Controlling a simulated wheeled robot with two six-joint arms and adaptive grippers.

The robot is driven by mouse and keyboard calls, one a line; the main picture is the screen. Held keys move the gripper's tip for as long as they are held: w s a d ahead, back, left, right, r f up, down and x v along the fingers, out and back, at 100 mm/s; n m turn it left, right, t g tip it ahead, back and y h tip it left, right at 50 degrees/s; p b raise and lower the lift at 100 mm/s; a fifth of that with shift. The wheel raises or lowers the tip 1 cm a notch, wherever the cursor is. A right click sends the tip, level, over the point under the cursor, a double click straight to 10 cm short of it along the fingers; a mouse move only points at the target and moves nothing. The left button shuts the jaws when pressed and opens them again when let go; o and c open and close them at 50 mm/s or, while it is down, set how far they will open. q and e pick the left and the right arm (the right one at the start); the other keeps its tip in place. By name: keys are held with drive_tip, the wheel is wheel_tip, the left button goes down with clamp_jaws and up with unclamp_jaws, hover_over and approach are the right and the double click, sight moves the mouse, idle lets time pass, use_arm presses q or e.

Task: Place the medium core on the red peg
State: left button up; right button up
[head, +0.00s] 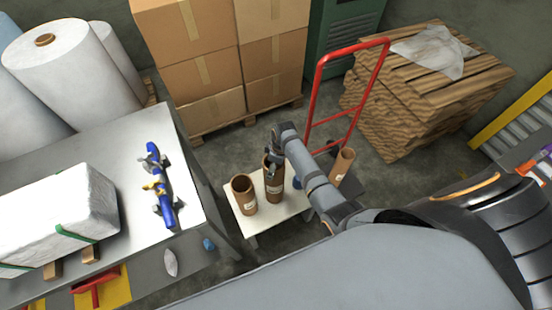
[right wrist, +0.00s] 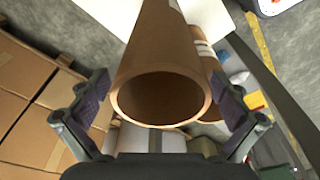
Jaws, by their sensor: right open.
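The middle one looks medium in width. My right gripper (head: 274,158) is at its top. In the right wrist view a core (right wrist: 160,60) lies between the open fingers (right wrist: 160,98), with gaps on both sides; a second core is behind it. I cannot make out a red peg. My left gripper is not in view.
A red hand truck (head: 318,95), stacked boxes (head: 190,50) and a pallet stack (head: 420,95) stand behind.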

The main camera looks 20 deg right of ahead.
wheel_tip(320, 180, up, 10)
drive_tip(key=s+d, duration=0.1)
drive_tip(key=shift+r, duration=0.2)
drive_tip(key=shift+d, duration=0.1)
drive_tip(key=s+d+f+m, duration=0.15)
drive_tip(key=s+f, duration=0.25)
drive_tip(key=f, duration=0.4)
drive_tip(key=s+d+f+m+h, duration=0.1)
drive_tip(key=s+f+m, duration=0.1)
drive_tip(key=s+f, duration=0.45)
drive_tip(key=s+d+f+m, duration=0.2)
drive_tip(key=s+f, duration=0.1)
drive_tip(key=f, duration=0.6)
drive_tip(key=s+d+f+m, duration=0.1)
drive_tip(key=s+f, duration=0.3)
drive_tip(key=s, duration=0.4)
drive_tip(key=s+d+f+m, duration=0.1)
drive_tip(key=s+f, duration=0.3)
drive_tip(key=s, duration=0.5)
drive_tip(key=s+d+f+m+h, duration=0.1)
drive_tip(key=s+f, duration=0.3)
drive_tip(key=s, duration=0.4)
drive_tip(key=shift+s+d+f+m, duration=0.2)
drive_tip(key=shift+s+d+m, duration=0.05)
drive_tip(key=shift+d+m, duration=0.35)
